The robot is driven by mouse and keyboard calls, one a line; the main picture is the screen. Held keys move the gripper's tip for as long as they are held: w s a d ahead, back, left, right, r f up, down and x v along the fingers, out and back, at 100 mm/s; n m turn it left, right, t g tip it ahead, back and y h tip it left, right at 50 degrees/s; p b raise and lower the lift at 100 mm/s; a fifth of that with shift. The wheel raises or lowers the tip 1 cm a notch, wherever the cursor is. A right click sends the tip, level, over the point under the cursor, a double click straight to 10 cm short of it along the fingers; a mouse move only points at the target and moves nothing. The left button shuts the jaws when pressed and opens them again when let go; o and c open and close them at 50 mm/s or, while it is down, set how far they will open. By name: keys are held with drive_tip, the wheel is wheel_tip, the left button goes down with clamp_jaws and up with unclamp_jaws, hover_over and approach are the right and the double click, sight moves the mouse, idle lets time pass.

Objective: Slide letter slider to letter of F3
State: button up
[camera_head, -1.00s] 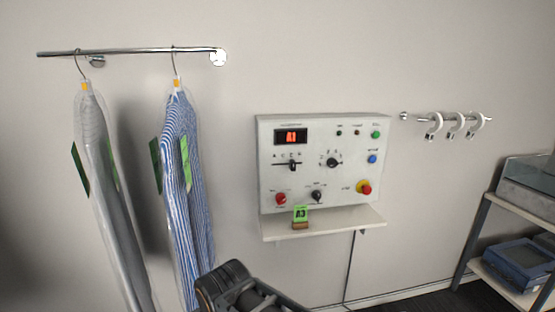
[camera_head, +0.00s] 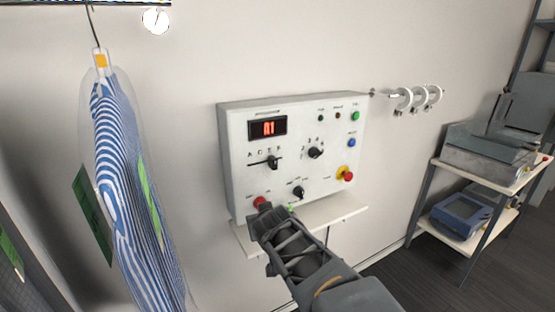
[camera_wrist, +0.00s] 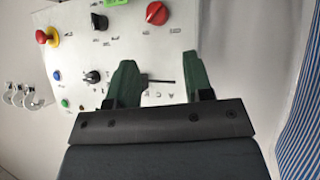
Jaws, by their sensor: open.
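The white control panel (camera_head: 235,150) hangs on the wall. Its display (camera_head: 267,127) reads A1. The letter slider's black knob (camera_head: 274,162) sits toward the right part of its slot, below a row of small letters. My gripper (camera_head: 262,212) is in front of the panel's lower left, below the slider. In the wrist view, which is upside down, my gripper (camera_wrist: 162,80) is open and empty, its green fingers apart. The slider's slot (camera_wrist: 162,81) shows between them; its knob is not clear there and may be behind the left finger.
The number knob (camera_head: 315,152), a lower black knob (camera_head: 299,192), a red knob (camera_head: 259,203) and a red emergency button (camera_head: 348,174) are nearby. A shelf (camera_head: 335,212) juts out below. A bagged striped shirt (camera_head: 125,180) hangs at left.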

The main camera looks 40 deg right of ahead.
drive_tip(key=w+d+r+t+h, duration=0.1)
drive_tip(key=w+d+r+t, duration=0.2)
drive_tip(key=d, duration=0.4)
drive_tip(key=n+t+y, duration=0.2)
drive_tip(key=t+y, duration=0.1)
drive_tip(key=t, duration=0.1)
approach(276, 160)
drive_tip(key=shift+t, duration=0.3)
drive_tip(key=w, duration=0.3)
drive_tip(key=w+d, duration=0.1)
drive_tip(key=w, duration=0.3)
drive_tip(key=w+p, duration=0.1)
drive_tip(key=w, duration=0.2)
drive_tip(key=shift+w+d+f, duration=0.2)
drive_tip(key=shift+w+f, duration=0.05)
drive_tip(key=shift+w, duration=0.1)
drive_tip(key=shift+c, duration=0.5)
clamp_jaws()
